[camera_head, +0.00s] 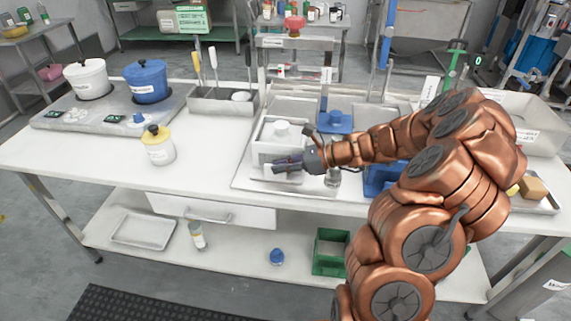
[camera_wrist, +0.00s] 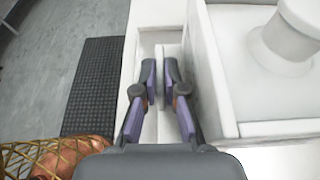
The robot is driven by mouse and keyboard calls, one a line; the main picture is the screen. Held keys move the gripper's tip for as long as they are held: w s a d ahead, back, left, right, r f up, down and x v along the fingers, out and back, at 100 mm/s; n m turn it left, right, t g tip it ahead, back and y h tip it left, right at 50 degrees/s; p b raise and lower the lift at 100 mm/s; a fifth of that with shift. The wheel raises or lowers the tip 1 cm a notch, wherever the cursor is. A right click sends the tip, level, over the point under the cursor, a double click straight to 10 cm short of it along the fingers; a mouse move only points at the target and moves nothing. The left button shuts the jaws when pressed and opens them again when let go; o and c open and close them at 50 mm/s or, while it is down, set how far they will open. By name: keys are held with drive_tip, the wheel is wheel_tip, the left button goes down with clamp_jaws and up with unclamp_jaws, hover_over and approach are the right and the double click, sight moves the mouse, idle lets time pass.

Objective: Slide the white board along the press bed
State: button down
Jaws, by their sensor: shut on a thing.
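My gripper (camera_head: 276,164) reaches in from the right at the front of a white box-like press bed (camera_head: 257,151). In the wrist view, the gripper (camera_wrist: 161,80) has its two dark purple-sided fingers closed on a narrow white edge, which I take to be the white board (camera_wrist: 159,58). The press bed (camera_wrist: 226,98) stands just right of the fingers, with a white round press piece (camera_wrist: 286,45) over it. That round piece also shows in the head view (camera_head: 282,130). Most of the board is hidden by the fingers and is hard to tell from the other white parts.
A blue piece (camera_head: 335,121) stands behind the gripper, and a small jar (camera_head: 333,176) is beside the wrist. A yellow-lidded jar (camera_head: 158,147) stands to the left on the table (camera_head: 85,148). The tabletop between that jar and the press is clear.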

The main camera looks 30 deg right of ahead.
drive_tip(key=shift+a, duration=0.15)
drive_tip(key=c, duration=1.2)
unclamp_jaws()
wheel_tip(320, 180, up, 10)
